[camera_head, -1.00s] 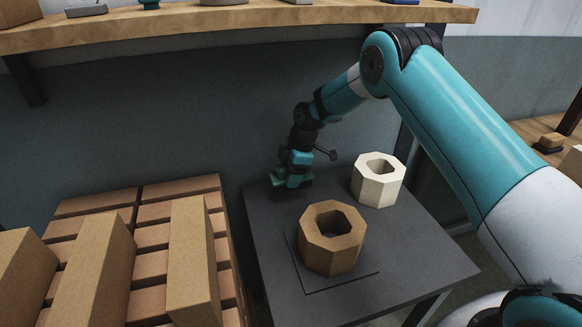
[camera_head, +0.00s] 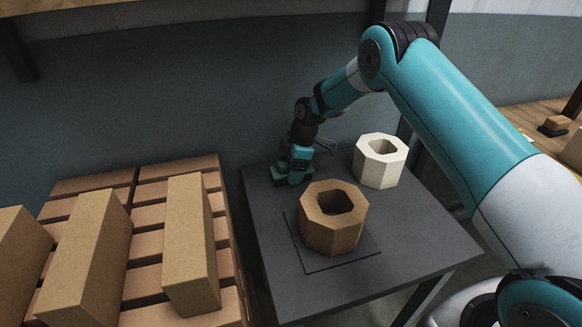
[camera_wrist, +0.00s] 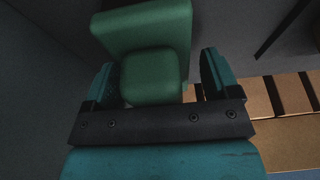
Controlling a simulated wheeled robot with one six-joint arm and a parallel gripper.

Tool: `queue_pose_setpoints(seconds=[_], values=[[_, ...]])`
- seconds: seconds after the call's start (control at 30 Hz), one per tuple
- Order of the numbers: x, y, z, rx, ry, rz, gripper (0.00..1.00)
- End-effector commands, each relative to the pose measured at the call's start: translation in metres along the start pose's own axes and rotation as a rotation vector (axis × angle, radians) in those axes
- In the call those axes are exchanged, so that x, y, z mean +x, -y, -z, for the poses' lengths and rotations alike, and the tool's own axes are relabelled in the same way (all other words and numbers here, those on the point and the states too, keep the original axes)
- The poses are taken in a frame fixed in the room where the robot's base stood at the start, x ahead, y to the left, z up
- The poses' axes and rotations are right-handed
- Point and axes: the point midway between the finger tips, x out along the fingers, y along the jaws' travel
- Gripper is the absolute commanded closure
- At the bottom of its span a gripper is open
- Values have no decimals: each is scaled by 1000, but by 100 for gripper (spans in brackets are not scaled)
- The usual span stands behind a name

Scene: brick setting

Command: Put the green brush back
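The green brush (camera_head: 279,170) sits at the back left corner of the dark grey table (camera_head: 258,225), partly hidden by my gripper (camera_head: 292,173). In the wrist view the brush (camera_wrist: 150,75) shows a wide green slab and a smaller rounded block. My gripper's two teal fingers (camera_wrist: 158,78) stand apart on either side of that block. The left finger is close to it, and a gap shows at the right finger. My gripper looks open around the brush.
A brown octagonal hollow block (camera_head: 333,225) stands on a thin square mat (camera_head: 305,262) mid-table. A cream octagonal hollow block (camera_head: 378,165) stands behind it to the right. A pallet (camera_head: 150,192) with long tan bricks (camera_head: 192,250) is at left. A dark wall is behind the table.

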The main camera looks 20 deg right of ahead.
Motion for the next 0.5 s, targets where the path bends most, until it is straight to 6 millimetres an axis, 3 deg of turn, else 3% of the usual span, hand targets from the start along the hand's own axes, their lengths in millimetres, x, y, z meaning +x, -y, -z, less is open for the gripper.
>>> queue_pose_setpoints(seconds=[0.37,0.5], values=[[-5,0,2,0,0,0,18],[-24,-1,0,0,0,-5,18]])
